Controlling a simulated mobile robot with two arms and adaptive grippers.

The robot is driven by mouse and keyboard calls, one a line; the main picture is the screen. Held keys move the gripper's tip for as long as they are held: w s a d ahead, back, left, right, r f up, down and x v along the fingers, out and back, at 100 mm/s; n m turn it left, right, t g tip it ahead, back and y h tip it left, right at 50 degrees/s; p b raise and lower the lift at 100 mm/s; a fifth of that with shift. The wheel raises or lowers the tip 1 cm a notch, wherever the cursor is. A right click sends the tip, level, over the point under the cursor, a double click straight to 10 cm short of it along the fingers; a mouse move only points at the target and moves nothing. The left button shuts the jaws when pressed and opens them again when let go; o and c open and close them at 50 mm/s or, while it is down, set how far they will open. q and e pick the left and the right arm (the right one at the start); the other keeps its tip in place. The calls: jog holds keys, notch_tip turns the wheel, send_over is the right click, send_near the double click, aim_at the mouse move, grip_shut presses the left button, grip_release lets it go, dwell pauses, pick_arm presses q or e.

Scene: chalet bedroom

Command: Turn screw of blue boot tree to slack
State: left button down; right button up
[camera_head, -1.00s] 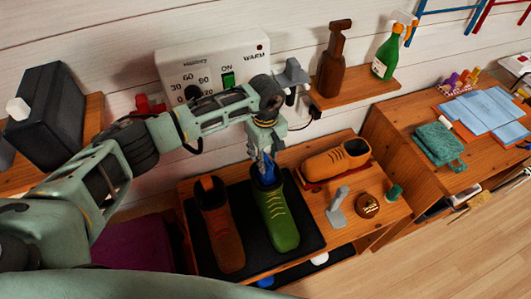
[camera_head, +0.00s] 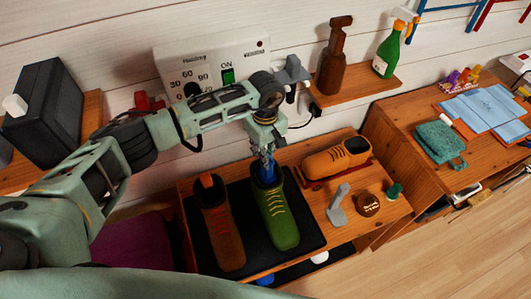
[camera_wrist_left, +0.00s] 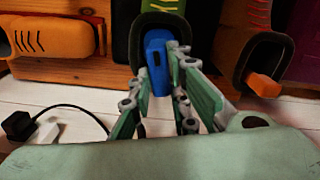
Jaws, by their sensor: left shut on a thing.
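The blue boot tree (camera_head: 265,181) stands in the opening of the green boot (camera_head: 279,217), which is on a black mat (camera_head: 313,235). My left gripper (camera_head: 266,158) points down at its top from above. In the left wrist view the fingers (camera_wrist_left: 165,75) are shut at the upper end of the blue boot tree (camera_wrist_left: 155,58), which shows a dark slot. The screw itself is not clear, as the fingers cover part of the top. My right gripper is not in view.
A brown boot (camera_head: 222,225) with an orange piece in its opening stands just left of the green boot. An orange shoe (camera_head: 337,159), a grey tool (camera_head: 338,205) and a round tin (camera_head: 369,204) are to the right. The white control box (camera_head: 225,68) is behind my arm.

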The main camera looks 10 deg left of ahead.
pick_arm(q)
jog(key=n+b, duration=0.4)
jog(key=shift+f+n+b, duration=0.25)
jog(key=shift+n+b, duration=0.05)
jog(key=shift+b, duration=0.1)
jog(key=shift+s+r+n+b, duration=0.1)
jog(key=shift+n+b, duration=0.75)
jog(key=shift+n, duration=0.25)
jog(key=shift+r+n+b, duration=0.15)
jog(key=shift+n+b, duration=0.3)
jog(key=shift+n, duration=0.25)
jog(key=c, duration=1.6)
grip_release()
jog(key=shift+c, duration=0.2)
